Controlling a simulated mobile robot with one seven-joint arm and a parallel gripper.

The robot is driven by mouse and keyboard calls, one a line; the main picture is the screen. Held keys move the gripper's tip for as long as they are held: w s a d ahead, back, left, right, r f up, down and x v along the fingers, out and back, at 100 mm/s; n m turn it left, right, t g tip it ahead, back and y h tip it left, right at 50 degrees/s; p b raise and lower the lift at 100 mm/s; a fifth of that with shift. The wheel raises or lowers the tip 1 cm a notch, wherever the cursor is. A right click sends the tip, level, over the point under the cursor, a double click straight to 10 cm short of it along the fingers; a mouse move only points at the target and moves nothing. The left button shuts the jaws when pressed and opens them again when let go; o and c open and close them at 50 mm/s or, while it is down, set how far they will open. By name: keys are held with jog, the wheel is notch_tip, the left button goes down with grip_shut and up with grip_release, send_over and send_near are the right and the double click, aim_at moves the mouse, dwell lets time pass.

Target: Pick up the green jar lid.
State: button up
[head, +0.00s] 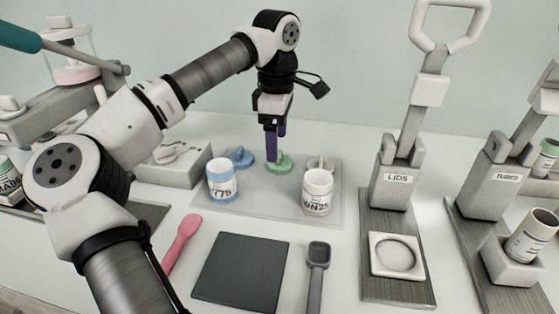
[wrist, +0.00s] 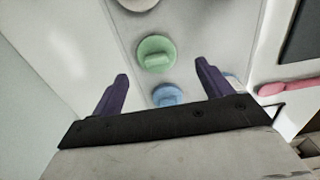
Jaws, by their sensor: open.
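The green jar lid (head: 281,163) lies on a pale mat, behind and between two jars. It has a raised grip bar and shows whole in the wrist view (wrist: 156,54). My gripper (head: 273,152) points down just above the green lid and partly covers it in the head view. In the wrist view my gripper (wrist: 161,76) is open, its two purple fingers spread wide with nothing held. The green lid appears just beyond the fingertips, between their lines. Whether a finger touches it I cannot tell.
A blue lid (head: 241,157) and a whitish lid (head: 320,164) flank the green lid. A blue-and-white jar (head: 222,181) and a white jar (head: 317,192) stand in front. The pale mat (head: 267,200) is bare between the jars. A LIDS press (head: 392,185) stands to the right.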

aim_at(280, 153)
jog(key=f, duration=0.4)
jog(key=shift+w+d+f, duration=0.2)
jog(key=shift+f, duration=0.15)
jog(key=c, duration=1)
